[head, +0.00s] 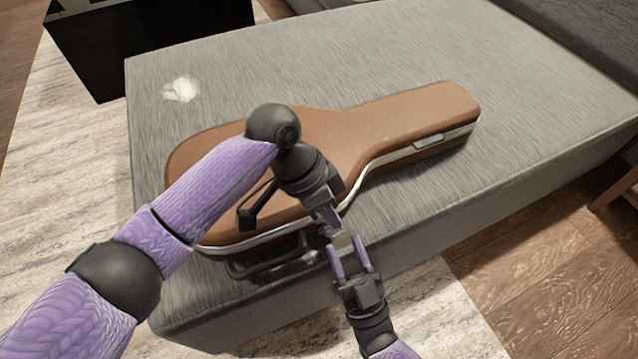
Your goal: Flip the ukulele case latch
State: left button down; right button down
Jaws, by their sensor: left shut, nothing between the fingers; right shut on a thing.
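The brown ukulele case (400,115) lies closed on the grey ottoman, with a pale band along its seam. One latch (428,142) shows on the neck's front side, lying flat. A small pale metallic piece (343,242), which looks like another latch, is at the body's front edge. My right gripper (346,250) comes from below and is shut on this piece. My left gripper (328,229) reaches over the case and is shut and empty, just above and left of the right fingertips. The two grippers hide much of this latch, and its exact position is unclear.
The case's black handle (270,264) sticks out at the front, left of my grippers. The grey ottoman (540,90) has free room to the right and behind. A white crumpled thing (182,89) lies at the back left. A black box (150,45) stands beyond the ottoman.

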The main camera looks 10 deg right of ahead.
pick_arm(q)
jog(key=shift+s+d+f, duration=0.1)
jog(key=shift+s+f, duration=0.2)
jog(key=shift+s, duration=0.1)
jog(key=shift+s+d+f, duration=0.2)
jog(key=shift+s+f, duration=0.25)
jog(key=shift+s, duration=0.2)
pick_arm(e)
jog(key=shift+a, duration=0.1)
jog(key=shift+c, duration=1.4)
grip_release()
jog(key=shift+o, duration=0.2)
pick_arm(q)
jog(key=shift+w+r, duration=0.1)
pick_arm(e)
jog(key=shift+r, duration=0.1)
